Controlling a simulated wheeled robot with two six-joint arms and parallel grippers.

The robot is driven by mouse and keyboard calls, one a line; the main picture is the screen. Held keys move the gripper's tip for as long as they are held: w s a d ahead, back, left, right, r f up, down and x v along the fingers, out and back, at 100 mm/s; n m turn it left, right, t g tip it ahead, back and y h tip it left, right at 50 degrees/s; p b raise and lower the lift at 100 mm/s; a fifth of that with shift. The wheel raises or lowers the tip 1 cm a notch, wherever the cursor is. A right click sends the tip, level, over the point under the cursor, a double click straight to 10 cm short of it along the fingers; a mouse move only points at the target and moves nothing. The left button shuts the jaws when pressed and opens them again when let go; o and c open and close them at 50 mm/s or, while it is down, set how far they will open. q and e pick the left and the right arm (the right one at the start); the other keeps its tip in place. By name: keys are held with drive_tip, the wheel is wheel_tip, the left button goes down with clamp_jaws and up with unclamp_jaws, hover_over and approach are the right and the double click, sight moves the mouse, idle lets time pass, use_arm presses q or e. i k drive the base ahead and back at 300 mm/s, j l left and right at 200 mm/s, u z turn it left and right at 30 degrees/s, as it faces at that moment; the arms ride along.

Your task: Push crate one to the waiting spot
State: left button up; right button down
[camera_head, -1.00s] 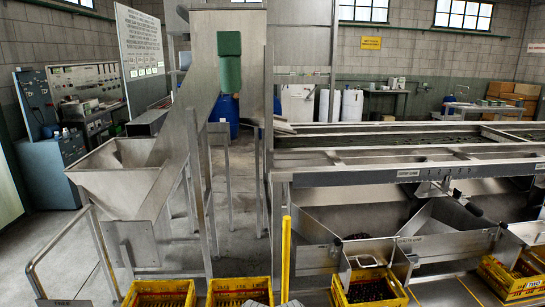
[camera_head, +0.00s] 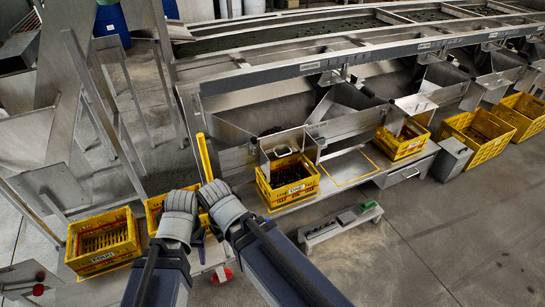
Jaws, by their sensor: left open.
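Crate one, seemingly the yellow crate (camera_head: 290,191) with a small label I cannot read surely, stands under a chute at the middle, with dark contents. A yellow-outlined rectangle (camera_head: 352,168) on the bench right of it is empty; it may be the waiting spot. My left gripper (camera_head: 181,203) is open, left of and apart from this crate, over another yellow crate. My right gripper (camera_head: 215,193) is beside it, nearer the crate; its jaws cannot be made out, nor whether it touches anything.
Another yellow crate (camera_head: 401,143) stands right of the outline. A crate labelled FOUR (camera_head: 102,241) stands at left, and one (camera_head: 153,212) is partly hidden by my gripper. A yellow post (camera_head: 204,158) rises near my grippers.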

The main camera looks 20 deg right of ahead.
sight(287, 179)
drive_tip(key=i+l, duration=0.2)
drive_tip(key=l, duration=0.15)
drive_tip(key=i+l, duration=0.15)
drive_tip(key=l, duration=0.2)
drive_tip(key=i+l, duration=0.2)
drive_tip(key=i+l+u, duration=0.1)
drive_tip(key=l, duration=0.35)
drive_tip(key=i+l, duration=0.4)
drive_tip(key=l, duration=0.3)
drive_tip(key=i+l, duration=0.2)
drive_tip(key=l, duration=0.15)
drive_tip(key=u, duration=0.05)
